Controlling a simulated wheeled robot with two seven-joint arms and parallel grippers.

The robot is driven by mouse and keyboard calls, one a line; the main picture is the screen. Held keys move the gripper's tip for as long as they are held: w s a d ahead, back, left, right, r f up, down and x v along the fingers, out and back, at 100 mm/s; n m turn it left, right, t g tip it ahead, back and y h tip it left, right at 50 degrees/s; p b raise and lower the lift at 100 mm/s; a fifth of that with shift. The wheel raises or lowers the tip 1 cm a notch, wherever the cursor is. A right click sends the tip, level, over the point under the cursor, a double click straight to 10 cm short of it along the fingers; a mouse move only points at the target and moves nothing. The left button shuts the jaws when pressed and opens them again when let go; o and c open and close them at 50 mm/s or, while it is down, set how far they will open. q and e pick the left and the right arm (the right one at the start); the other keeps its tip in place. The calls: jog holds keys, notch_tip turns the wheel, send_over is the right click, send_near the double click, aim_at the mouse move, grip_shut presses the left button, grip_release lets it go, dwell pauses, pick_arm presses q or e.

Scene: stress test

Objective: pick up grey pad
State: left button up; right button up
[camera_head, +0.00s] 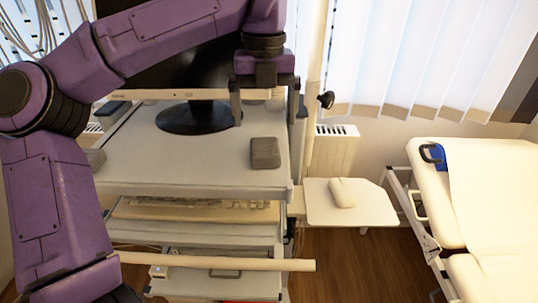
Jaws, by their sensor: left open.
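A grey pad (265,153) lies flat near the right front edge of the top shelf of a medical cart (180,165). My left arm is purple and reaches in from the left and across the top. Its gripper (263,100) points down with its fingers apart, above and behind the pad. Nothing shows between the fingers, and the gripper is not touching the pad. My right gripper is not in view.
A monitor (195,117) stands on the cart behind the pad. A small side shelf (370,205) holds a pale object (342,193). An examination bed (490,200) stands at the right. A pale horizontal bar (220,263) crosses the cart's lower front.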

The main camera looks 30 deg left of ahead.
aim_at(265, 149)
pick_arm(q)
notch_tip(265, 149, down, 8)
jog(key=shift+a+f+p, duration=0.1)
jog(key=shift+p, duration=0.85)
jog(key=shift+w+f, duration=0.15)
jog(key=shift+f, duration=0.2)
jog(key=c, duration=1)
